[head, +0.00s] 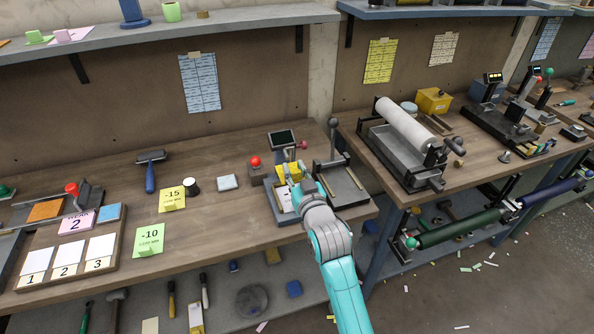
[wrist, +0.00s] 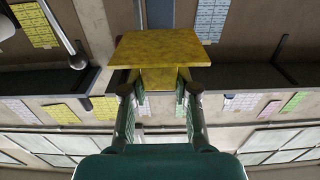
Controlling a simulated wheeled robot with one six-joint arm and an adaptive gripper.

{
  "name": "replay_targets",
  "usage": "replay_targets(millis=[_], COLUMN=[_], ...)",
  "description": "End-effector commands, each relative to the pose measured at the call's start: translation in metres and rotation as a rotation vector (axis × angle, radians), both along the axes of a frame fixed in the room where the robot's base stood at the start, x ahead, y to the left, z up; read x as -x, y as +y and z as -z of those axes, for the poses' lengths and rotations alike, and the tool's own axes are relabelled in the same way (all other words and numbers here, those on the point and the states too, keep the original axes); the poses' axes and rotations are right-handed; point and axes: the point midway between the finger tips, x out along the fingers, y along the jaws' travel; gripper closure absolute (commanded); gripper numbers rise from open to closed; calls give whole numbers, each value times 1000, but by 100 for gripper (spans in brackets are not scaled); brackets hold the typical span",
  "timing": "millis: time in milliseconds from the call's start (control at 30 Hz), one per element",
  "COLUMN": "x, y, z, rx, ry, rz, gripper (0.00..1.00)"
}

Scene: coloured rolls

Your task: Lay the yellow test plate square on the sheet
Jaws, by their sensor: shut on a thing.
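My gripper (head: 291,177) is shut on the yellow test plate (wrist: 158,48). In the wrist view, the plate's broad mottled face is beyond the fingertips, and a narrower yellow part of it lies between the two fingers. In the head view, the yellow plate (head: 281,171) shows only in part beside the fingers. A white sheet (head: 284,199) lies on the grey bed of a bench device just below my gripper and arm. My gripper hides part of it, and I cannot tell the gap between plate and sheet.
A red-knobbed post (head: 255,163) stands left of my gripper, with a small display (head: 282,138) behind. A tall ball-topped lever (head: 333,125) rises to the right. Yellow (head: 172,197) and green (head: 149,240) note cards lie left. The bench between holds some clear room.

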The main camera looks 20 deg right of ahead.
Motion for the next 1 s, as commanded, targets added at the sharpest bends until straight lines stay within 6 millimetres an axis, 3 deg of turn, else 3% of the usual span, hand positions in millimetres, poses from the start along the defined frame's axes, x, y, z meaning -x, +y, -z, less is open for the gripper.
replay_targets(millis=[600, 1000], x=[0, 0], y=[0, 0], z=[41, 50], rx=[0, 0], ry=[1, 0], rz=[1, 0], gripper=[100, 100])
